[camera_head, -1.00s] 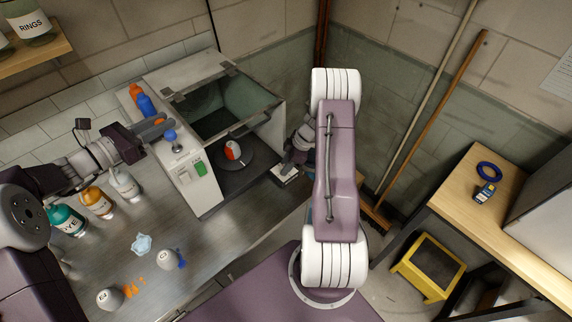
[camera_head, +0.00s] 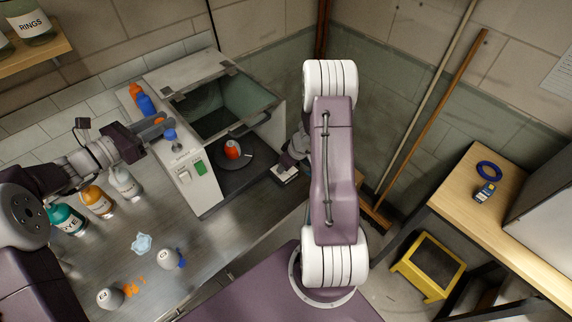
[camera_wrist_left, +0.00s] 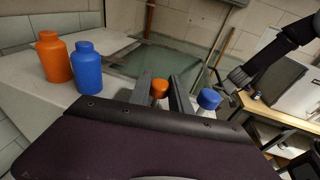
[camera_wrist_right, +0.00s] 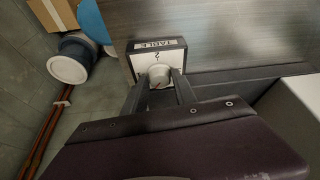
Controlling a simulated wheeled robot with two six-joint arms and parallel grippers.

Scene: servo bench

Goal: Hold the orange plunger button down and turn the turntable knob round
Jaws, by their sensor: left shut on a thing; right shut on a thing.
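The orange plunger button (camera_wrist_left: 159,88) shows between the fingers of my left gripper (camera_wrist_left: 160,96) in the left wrist view. That gripper is shut on it at the top of the cabinet, also in the head view (camera_head: 160,126). How far down the button is cannot be told. The turntable knob (camera_wrist_right: 158,75), pale and round, sits on a white box labelled TABLE (camera_wrist_right: 155,58). My right gripper (camera_wrist_right: 159,84) is shut on the knob; my arm mostly hides it in the head view. The dark turntable (camera_head: 232,172) carries a red-orange rounded piece (camera_head: 232,149).
A blue plunger (camera_head: 170,134) stands beside the orange one, also in the left wrist view (camera_wrist_left: 209,98). Orange (camera_wrist_left: 54,57) and blue (camera_wrist_left: 87,66) bottles stand on the cabinet (camera_head: 160,70). A yellow stool (camera_head: 428,267) stands at right.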

